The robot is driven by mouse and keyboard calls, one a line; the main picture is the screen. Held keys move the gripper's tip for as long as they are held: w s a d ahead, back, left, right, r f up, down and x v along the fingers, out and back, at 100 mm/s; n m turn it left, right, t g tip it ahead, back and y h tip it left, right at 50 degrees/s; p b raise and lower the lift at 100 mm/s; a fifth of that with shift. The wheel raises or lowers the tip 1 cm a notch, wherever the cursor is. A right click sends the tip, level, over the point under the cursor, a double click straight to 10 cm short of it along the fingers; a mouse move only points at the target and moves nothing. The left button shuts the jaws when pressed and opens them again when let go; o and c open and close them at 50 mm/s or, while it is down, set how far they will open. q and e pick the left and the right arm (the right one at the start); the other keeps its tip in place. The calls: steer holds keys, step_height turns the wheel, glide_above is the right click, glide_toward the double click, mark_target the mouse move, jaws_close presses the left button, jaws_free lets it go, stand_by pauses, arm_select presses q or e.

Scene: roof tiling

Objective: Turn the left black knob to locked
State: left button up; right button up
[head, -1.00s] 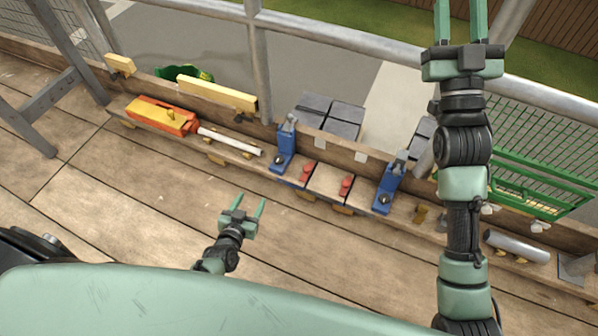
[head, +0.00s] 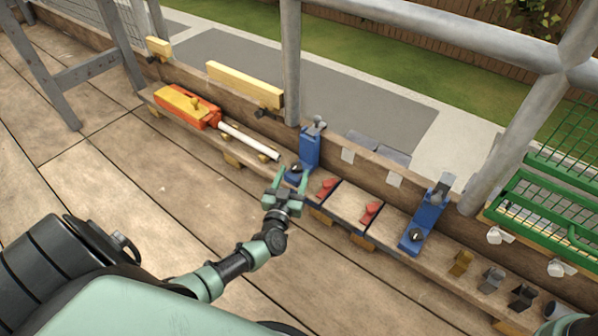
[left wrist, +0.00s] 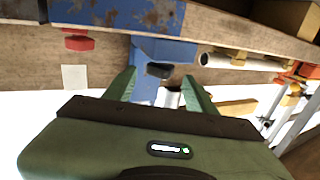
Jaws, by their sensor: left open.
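The left black knob (head: 296,169) sits on the base of the left blue clamp (head: 309,148), on the wooden ledge. My left gripper (head: 291,181) is open at that base, with its fingers pointing towards the clamp. In the left wrist view, the dark knob (left wrist: 159,70) shows on the blue clamp (left wrist: 166,49), between the open fingers (left wrist: 158,84) or just beyond their tips. I cannot tell whether they touch it. The knob's lock marking is too small to read.
A white tube (head: 248,141) and an orange tool (head: 186,107) lie left of the clamp. Red handles (head: 327,187) and a second blue clamp (head: 425,220) stand to the right. Grey railing posts (head: 291,62) rise behind. The plank floor (head: 130,165) in front is clear.

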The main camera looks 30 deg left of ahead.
mark_target(295, 171)
arm_select(q)
steer(key=b+x, duration=0.1)
steer(key=x, duration=0.2)
steer(key=shift+w+a+f+b, duration=0.1)
steer(key=shift+w+f+b, duration=0.15)
steer(key=shift+b, duration=0.1)
steer(key=shift+w+a+r, duration=0.1)
steer(key=shift+w+r, duration=0.05)
steer(key=shift+w, duration=0.15)
jaws_close()
